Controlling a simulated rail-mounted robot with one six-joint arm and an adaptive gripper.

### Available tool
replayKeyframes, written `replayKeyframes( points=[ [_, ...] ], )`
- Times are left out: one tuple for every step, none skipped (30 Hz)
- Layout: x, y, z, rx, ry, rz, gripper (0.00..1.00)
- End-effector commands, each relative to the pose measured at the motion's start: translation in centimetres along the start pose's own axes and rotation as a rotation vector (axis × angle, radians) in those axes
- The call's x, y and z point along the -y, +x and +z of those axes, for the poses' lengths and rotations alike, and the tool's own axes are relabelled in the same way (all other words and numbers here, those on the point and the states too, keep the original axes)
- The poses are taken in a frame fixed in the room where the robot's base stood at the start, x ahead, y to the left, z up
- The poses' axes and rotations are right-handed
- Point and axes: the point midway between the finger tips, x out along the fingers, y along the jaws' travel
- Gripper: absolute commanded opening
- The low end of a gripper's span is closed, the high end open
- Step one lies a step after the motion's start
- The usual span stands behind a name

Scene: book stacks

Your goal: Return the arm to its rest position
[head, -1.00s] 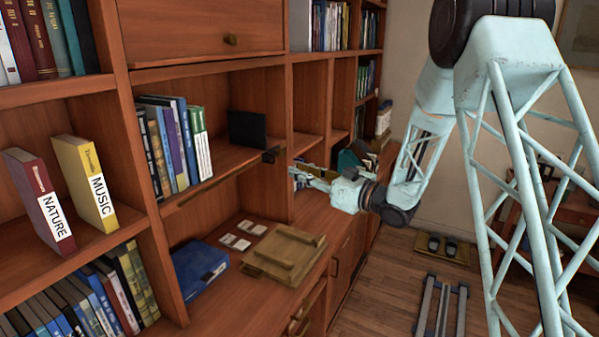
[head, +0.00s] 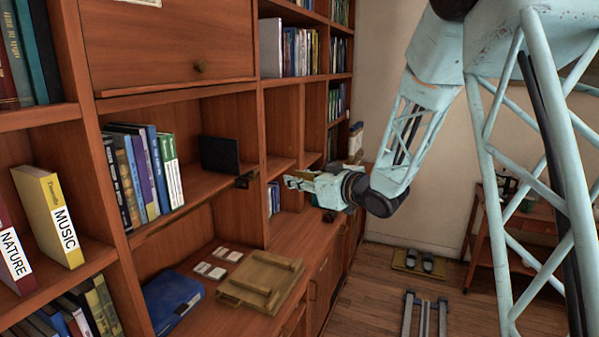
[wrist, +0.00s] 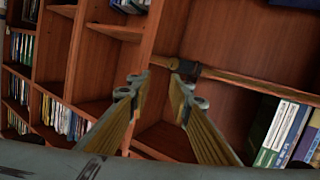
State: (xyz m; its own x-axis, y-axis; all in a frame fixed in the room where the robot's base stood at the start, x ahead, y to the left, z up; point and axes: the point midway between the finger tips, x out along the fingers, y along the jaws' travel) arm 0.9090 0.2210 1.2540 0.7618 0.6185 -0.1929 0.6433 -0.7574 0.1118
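My arm reaches from the upper right of the head view toward the bookcase. My gripper (head: 290,182) is in front of the shelves, to the right of a small dark fitting (head: 243,181) at the end of a shelf-edge rail. In the wrist view my gripper (wrist: 158,80) shows two fingers with a clear gap between the tips and nothing held. That view is tilted, and the dark fitting (wrist: 188,68) appears just beyond the fingertips, with no clear contact.
The wooden bookcase (head: 170,92) fills the left. A yellow MUSIC book (head: 45,205), a blue box (head: 170,298), pale cards (head: 210,270) and a wooden board (head: 262,281) rest on it. A reddish cart (head: 500,222) stands right. Slippers (head: 427,263) lie on a floor mat.

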Motion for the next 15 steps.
replayKeyframes(
  points=[
    [-0.4, -0.7, -0.5, 0.014, -0.004, 0.020, 0.19],
    [-0.7, -1.1, -0.6, 0.024, -0.005, 0.032, 0.19],
    [-1.0, -1.6, -0.8, 0.036, -0.008, 0.047, 0.19],
    [-1.3, -2.0, -1.0, 0.047, -0.009, 0.059, 0.19],
    [-1.6, -2.3, -1.1, 0.056, -0.009, 0.071, 0.19],
    [-1.9, -2.9, -1.3, 0.069, -0.011, 0.086, 0.19],
    [-2.1, -3.3, -1.4, 0.079, -0.013, 0.097, 0.19],
    [-2.3, -3.7, -1.5, 0.089, -0.013, 0.109, 0.19],
    [-2.6, -4.3, -1.7, 0.102, -0.014, 0.124, 0.19],
    [-2.8, -4.8, -1.8, 0.111, -0.014, 0.134, 0.19],
    [-3.0, -5.2, -1.9, 0.122, -0.014, 0.145, 0.19],
    [-3.3, -5.9, -2.1, 0.134, -0.014, 0.161, 0.19],
    [-3.5, -6.3, -2.2, 0.144, -0.013, 0.171, 0.19],
    [-3.7, -6.8, -2.2, 0.154, -0.013, 0.182, 0.19],
    [-3.9, -7.5, -2.4, 0.166, -0.012, 0.196, 0.19]
  ],
)
